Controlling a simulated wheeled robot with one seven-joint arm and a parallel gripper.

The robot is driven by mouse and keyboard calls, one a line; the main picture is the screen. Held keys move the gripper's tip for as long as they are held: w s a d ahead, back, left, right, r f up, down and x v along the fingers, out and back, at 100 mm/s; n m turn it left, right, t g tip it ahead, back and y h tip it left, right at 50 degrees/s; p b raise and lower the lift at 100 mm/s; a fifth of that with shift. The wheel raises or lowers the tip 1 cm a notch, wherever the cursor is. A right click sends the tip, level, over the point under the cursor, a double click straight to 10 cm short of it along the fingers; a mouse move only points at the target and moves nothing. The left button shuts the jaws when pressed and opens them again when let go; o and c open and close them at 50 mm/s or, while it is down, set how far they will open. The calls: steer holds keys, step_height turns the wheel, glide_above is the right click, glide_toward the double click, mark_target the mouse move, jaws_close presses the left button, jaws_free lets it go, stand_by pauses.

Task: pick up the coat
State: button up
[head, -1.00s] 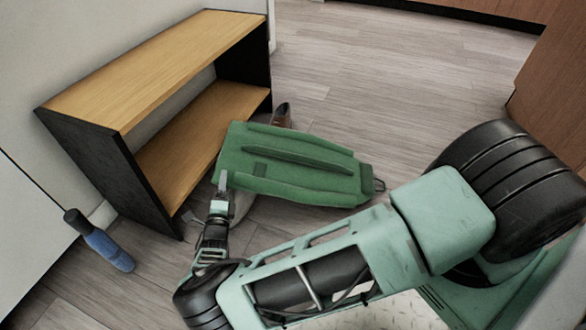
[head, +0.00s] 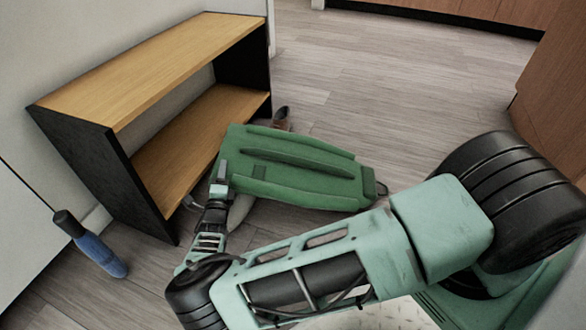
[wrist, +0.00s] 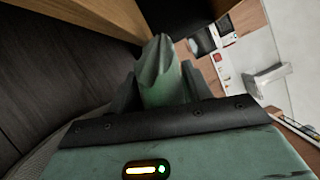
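The coat is most likely the dark green ridged bundle (head: 300,165) in front of the low shelf in the head view. A small dark ring shows at its right end. My gripper (head: 221,168) is at the coat's left edge and overlaps it. In the wrist view a narrow green ridged piece (wrist: 160,80), seemingly the coat seen end-on, stands between my dark fingers. The fingers flank it closely, but I cannot tell whether they grip it. The coat's underside is hidden.
A wood-topped shelf with black sides (head: 150,75) stands against the wall on the left. A blue-handled tool (head: 92,245) is at lower left. A brown shoe-like thing (head: 282,116) shows behind the coat. Clear floor (head: 400,90) lies beyond.

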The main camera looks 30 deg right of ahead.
steer(key=shift+c, duration=0.7)
step_height(320, 180, up, 10)
steer(key=p, duration=0.6)
steer(key=shift+p, duration=0.3)
steer(key=s+d+r+m+g+h+p, duration=0.15)
steer(key=s+d+r+p, duration=0.3)
steer(key=r, duration=0.45)
steer(key=s+d+r+m+g+h+p, duration=0.1)
steer(key=s+d+r+g+h+p, duration=0.15)
steer(key=s+d+r, duration=0.45)
steer(key=s+d+r+m+g+h+p, duration=0.1)
steer(key=s+d+r+m+p, duration=0.25)
steer(key=r, duration=0.65)
steer(key=w+r+n+t+y+p, duration=0.1)
steer(key=r+n+y+p, duration=0.3)
steer(key=r+p, duration=0.6)
steer(key=w+r+n+t+y+p, duration=0.2)
steer(key=r+n+t+y+p, duration=0.2)
steer(key=r+p, duration=0.6)
steer(key=w+d+r+n+t+y+p, duration=0.1)
steer(key=r+n+y+p, duration=0.3)
steer(key=r+p, duration=0.6)
steer(key=w+t+y+p, duration=0.1)
steer(key=y+p, duration=0.1)
steer(key=p, duration=0.6)
steer(key=shift+w+r+t+y, duration=0.15)
steer(key=shift+t+y, duration=0.25)
